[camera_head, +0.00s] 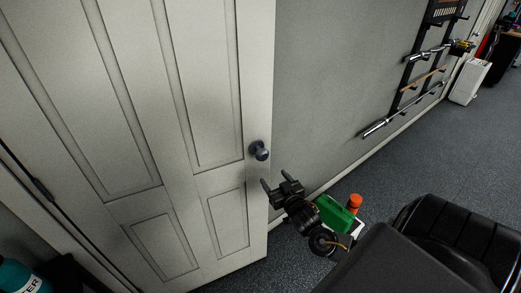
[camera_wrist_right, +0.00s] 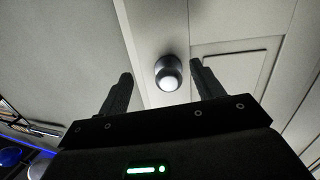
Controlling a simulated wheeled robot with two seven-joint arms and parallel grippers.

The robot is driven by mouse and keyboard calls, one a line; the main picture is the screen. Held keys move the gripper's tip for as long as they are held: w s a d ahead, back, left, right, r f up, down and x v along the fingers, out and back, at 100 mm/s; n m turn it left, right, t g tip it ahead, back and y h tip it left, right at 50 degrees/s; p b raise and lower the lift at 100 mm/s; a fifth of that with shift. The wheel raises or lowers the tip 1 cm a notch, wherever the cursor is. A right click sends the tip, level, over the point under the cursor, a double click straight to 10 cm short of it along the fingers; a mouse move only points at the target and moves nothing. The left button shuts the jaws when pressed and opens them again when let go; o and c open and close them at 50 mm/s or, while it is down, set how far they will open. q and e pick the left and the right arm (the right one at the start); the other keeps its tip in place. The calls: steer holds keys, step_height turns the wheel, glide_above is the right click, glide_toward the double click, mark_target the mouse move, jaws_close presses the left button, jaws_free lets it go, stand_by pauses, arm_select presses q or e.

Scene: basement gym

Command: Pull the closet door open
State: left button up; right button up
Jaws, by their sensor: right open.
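The closet door (camera_head: 215,80) is a white panelled door filling the left of the head view. Its right edge overlaps the grey wall with no frame showing there, and its lower right corner stands over the floor. A dark round knob (camera_head: 259,150) sits near that edge. My right gripper (camera_head: 275,180) is open and empty, just below and right of the knob in the head view. In the right wrist view the knob (camera_wrist_right: 168,73) shows between and beyond the two fingers of the gripper (camera_wrist_right: 161,76), with no contact visible. My left gripper is not in view.
A wall rack (camera_head: 408,88) with metal bars hangs on the grey wall at the right. A white bin (camera_head: 469,82) stands farther back. A teal container (camera_head: 20,279) shows at the bottom left.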

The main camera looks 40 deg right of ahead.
steer(key=t, duration=0.1)
glide_toward(260, 151)
steer(key=d+f, duration=0.1)
steer(key=f, duration=0.1)
steer(key=shift+m, duration=0.3)
steer(key=p+x, duration=0.2)
steer(key=x, duration=0.9)
steer(key=shift+w+r+p, duration=0.1)
steer(key=shift+w+p, duration=0.2)
steer(key=shift+p, duration=0.1)
